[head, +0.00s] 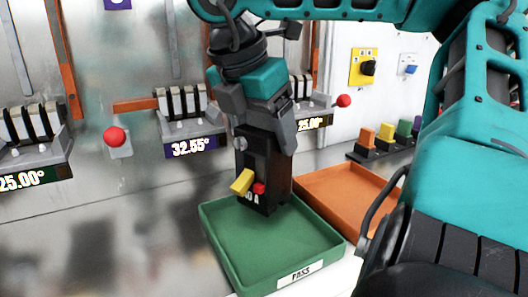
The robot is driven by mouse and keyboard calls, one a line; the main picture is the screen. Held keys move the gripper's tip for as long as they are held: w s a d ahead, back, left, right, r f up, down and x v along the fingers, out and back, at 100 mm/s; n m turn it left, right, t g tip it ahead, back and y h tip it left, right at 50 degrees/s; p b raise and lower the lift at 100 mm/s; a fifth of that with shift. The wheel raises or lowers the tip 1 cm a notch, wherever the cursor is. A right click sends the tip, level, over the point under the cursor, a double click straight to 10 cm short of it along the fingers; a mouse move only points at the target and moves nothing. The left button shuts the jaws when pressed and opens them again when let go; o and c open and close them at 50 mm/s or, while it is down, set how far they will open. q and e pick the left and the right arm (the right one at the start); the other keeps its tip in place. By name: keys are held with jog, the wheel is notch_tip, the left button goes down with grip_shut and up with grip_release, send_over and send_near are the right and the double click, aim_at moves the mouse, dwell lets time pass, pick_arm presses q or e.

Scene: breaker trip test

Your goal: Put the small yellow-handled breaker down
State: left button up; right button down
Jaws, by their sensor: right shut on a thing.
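The small breaker (264,168) is a black upright block with a yellow handle and a red button on its front. My right gripper (262,130) points down and is shut on its upper part. The breaker is over the back part of a green tray (230,259) labelled PASS. Its lower end is at or just above the tray floor; I cannot tell whether it touches. My left gripper is not in view.
An orange tray (376,183) stands right behind the green one. Test stations with displays reading 25.00 (24,181) and 32.55 (194,146) line the metal panel. A red-knobbed lever (114,137) sticks out at left. Coloured-handled blocks (387,133) stand at back right.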

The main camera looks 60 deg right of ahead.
notch_tip(320, 180, down, 3)
jog(key=shift+f, duration=0.15)
jog(key=shift+f+b, duration=0.1)
jog(key=shift+b, duration=0.3)
grip_release()
